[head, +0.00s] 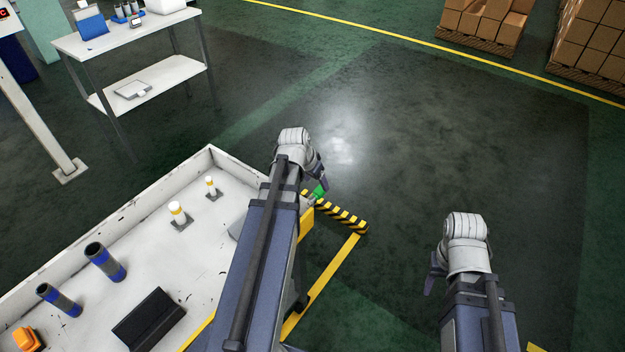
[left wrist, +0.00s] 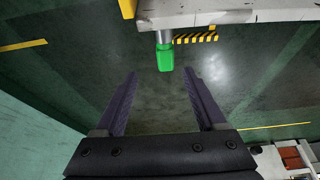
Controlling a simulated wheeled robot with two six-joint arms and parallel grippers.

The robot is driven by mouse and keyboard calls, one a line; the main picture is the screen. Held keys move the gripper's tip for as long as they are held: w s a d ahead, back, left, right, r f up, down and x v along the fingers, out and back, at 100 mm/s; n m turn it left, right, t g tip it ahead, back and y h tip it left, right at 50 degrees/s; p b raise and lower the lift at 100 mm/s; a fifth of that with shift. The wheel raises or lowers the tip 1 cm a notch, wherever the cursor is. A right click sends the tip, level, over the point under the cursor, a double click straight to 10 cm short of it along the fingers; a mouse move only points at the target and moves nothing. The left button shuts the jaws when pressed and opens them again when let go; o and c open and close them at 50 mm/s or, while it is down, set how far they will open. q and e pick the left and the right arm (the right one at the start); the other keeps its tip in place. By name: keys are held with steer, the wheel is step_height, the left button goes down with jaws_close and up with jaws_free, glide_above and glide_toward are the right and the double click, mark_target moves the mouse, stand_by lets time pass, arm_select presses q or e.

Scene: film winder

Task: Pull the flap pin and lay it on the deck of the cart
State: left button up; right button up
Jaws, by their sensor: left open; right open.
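The flap pin shows its green grip (head: 320,191) at the right edge of the white cart (head: 125,213), partly hidden by my left arm. In the left wrist view the green grip (left wrist: 165,58) hangs on a grey shaft from the cart's edge (left wrist: 230,16). My left gripper (head: 321,180) is beside the pin. In the left wrist view its two fingers (left wrist: 160,76) are open and empty, with the grip just beyond the fingertips. My right gripper (head: 432,275) is well to the right, over open floor, mostly hidden by its arm; nothing shows in it.
The cart deck carries two white-and-yellow posts (head: 178,212), two blue-banded dark cylinders (head: 105,262), a black block (head: 150,318) and an orange item (head: 25,339). A black-yellow striped bar (head: 340,214) sticks out beside the pin. A white workbench (head: 125,37) stands behind.

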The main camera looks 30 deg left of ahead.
mark_target(319, 190)
arm_select(q)
steer(key=shift+a, duration=0.55)
steer(key=b+x, duration=0.7)
steer(key=x, duration=0.1)
steer(key=shift+r, duration=0.1)
jaws_close()
stand_by(0.8)
